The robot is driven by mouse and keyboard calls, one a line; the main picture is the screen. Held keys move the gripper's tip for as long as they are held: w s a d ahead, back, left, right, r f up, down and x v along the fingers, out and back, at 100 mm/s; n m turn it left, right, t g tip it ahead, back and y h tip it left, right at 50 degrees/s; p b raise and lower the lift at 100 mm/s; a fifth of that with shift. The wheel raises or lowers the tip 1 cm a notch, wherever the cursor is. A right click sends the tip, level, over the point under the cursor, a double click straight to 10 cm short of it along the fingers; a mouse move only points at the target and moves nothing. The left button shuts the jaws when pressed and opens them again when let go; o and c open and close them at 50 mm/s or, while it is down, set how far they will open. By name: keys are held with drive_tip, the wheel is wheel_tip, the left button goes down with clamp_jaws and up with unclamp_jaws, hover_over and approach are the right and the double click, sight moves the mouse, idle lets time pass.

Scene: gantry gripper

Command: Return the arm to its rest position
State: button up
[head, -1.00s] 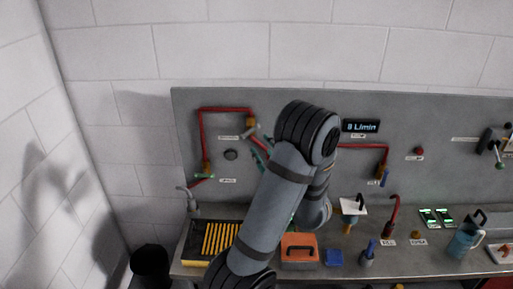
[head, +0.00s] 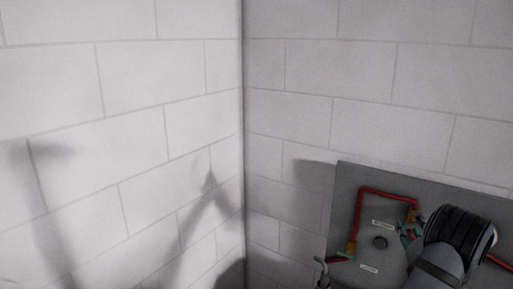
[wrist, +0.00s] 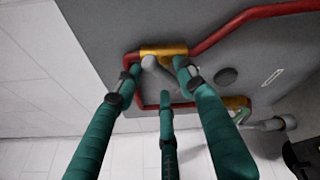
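My gripper (wrist: 158,80) shows in the wrist view with its teal fingers spread apart. Their tips are around or just in front of a grey lever (wrist: 153,70) at a brass valve (wrist: 163,50) on the red pipe (wrist: 235,24). I cannot tell whether any finger touches the lever. Nothing is seen clamped between the fingers. In the head view my arm stands at the lower right, in front of the grey panel (head: 347,210), and hides much of it. Only a bit of teal finger shows beside the brass valve (head: 411,215).
The red pipe (head: 358,215) runs on the panel with a second brass fitting (head: 351,249) lower left. A round dark knob (head: 380,242) sits inside its loop. A tap (head: 321,268) is at the bottom. White block walls (head: 150,120) meet in a corner.

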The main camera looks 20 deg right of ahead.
drive_tip(key=shift+s+f+m, duration=0.15)
drive_tip(key=shift+f+m, duration=0.2)
drive_tip(key=shift+m, duration=0.05)
drive_tip(key=shift+s+r+m+t+b, duration=0.1)
drive_tip(key=shift+r+m+t+b, duration=0.15)
drive_tip(key=shift+m+b, duration=0.2)
